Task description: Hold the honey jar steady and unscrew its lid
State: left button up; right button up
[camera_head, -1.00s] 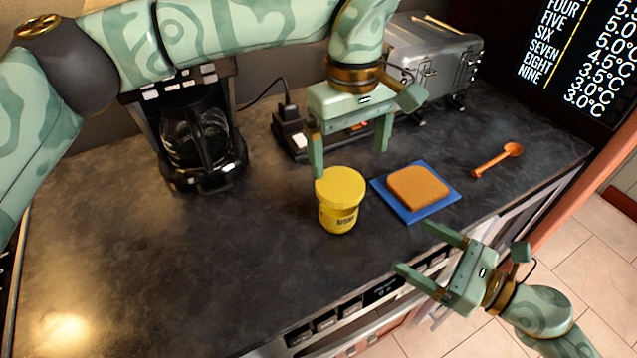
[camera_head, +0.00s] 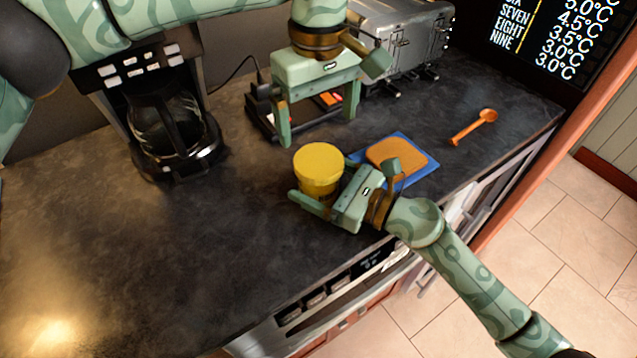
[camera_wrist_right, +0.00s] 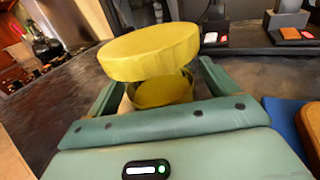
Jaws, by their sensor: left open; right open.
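The honey jar is yellow and stands upright on the dark counter; its wide yellow lid (camera_head: 318,163) is on top. The lid is large in the right wrist view (camera_wrist_right: 150,52), with the jar body (camera_wrist_right: 162,90) just below it. My right gripper (camera_head: 320,178) is low at the jar, its open fingers on either side of the body below the lid. I cannot tell whether they touch the jar. My left gripper (camera_head: 317,128) is open, pointing down, above and behind the jar, apart from the lid. The right gripper hides the jar's lower front.
A bread slice (camera_head: 398,153) on a blue mat (camera_head: 422,175) lies just right of the jar. An orange spoon (camera_head: 472,126) lies further right. A coffee maker (camera_head: 172,125) stands left, a toaster (camera_head: 405,40) behind. The counter's front left is clear.

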aim_at(319, 160)
jog(key=shift+w+a, duration=0.15)
jog(key=shift+a, duration=0.15)
jog(key=c, duration=1.8)
pick_arm(q)
jog(key=m, duration=0.4)
pick_arm(e)
grip_shut()
pick_arm(q)
jog(key=m, duration=0.4)
jog(key=shift+f+m, duration=0.4)
jog(key=shift+m, duration=0.1)
notch_tip(319, 160, down, 7)
jog(key=shift+f, duration=0.1)
